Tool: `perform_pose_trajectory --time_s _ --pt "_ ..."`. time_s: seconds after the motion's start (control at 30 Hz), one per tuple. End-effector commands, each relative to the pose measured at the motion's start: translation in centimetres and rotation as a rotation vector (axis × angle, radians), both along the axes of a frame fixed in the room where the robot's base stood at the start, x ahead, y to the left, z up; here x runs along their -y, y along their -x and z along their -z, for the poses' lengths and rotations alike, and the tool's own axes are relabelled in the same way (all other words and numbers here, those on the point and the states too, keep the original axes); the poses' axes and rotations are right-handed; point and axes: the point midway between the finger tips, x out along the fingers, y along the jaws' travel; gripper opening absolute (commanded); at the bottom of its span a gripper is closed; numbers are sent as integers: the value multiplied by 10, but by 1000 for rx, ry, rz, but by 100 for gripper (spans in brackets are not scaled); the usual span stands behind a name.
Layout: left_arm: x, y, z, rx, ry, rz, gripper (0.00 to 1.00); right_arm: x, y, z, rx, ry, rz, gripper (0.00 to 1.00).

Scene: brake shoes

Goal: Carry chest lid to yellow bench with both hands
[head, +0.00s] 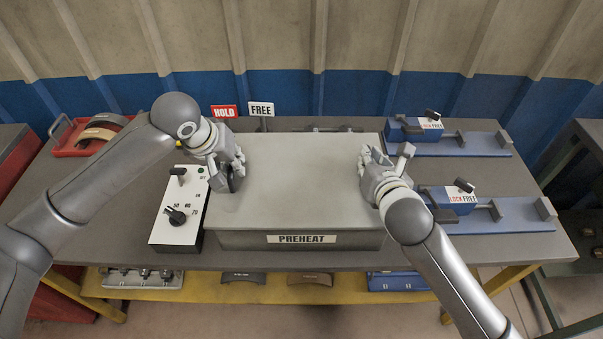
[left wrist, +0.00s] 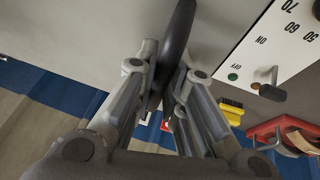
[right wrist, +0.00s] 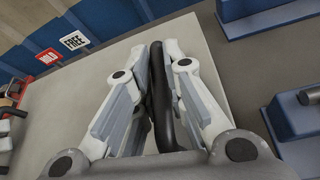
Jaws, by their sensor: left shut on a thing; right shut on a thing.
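The chest lid (head: 300,180) is a flat pale grey panel on top of the grey chest (head: 345,241), whose front carries a PREHEAT label. I cannot tell whether the lid touches the chest rim. My left gripper (head: 234,178) is shut on the dark handle at the lid's left side; that handle (left wrist: 178,40) shows between the fingers in the left wrist view. My right gripper (head: 370,172) is shut on the dark handle at the lid's right side, and that handle (right wrist: 160,95) shows in the right wrist view. The yellow bench (head: 215,290) is low, partly hidden under the grey table.
The grey table (head: 90,185) holds a control box (head: 178,225) left of the chest and blue clamp fixtures (head: 480,143) on the right. A red tray (head: 85,140) holds curved shoes at the back left. HOLD (head: 224,111) and FREE (head: 261,108) signs stand behind the chest.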

Motion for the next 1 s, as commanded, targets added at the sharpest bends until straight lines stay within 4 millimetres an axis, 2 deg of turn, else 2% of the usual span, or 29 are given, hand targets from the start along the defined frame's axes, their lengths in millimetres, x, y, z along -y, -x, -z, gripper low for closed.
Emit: perform_pose_trajectory --time_s 0.57,1.0 --pt "0 -1 -8 4 0 -2 0 0 0 -8 3 0 1 0" --pt "-1 -1 -41 4 0 -2 0 1 0 -41 3 0 1 0"
